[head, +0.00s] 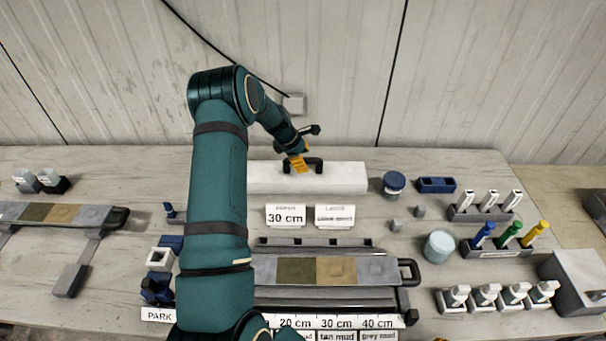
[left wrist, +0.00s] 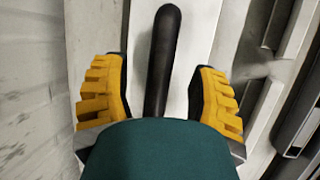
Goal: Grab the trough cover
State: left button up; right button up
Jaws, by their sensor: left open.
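The trough cover (head: 340,176) is a long white block with a black handle (head: 317,165) on top, lying at the back of the table near the wall. My left gripper (head: 298,162) is at the handle's left part. In the left wrist view the black handle (left wrist: 163,60) runs between the two yellow-padded fingers (left wrist: 155,95), with a gap on both sides. The gripper is open around the handle. The white cover (left wrist: 195,30) shows beneath. My arm hides the cover's left part in the head view. The right gripper is not in view.
Two label cards (head: 285,216) stand in front of the cover. A trough with a core of coloured sections (head: 378,268) lies nearer. Marker racks (head: 500,250) stand further right.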

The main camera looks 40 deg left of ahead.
pick_arm(q)
jog(key=shift+x, duration=0.8)
jog(key=shift+f, duration=0.3)
grip_shut()
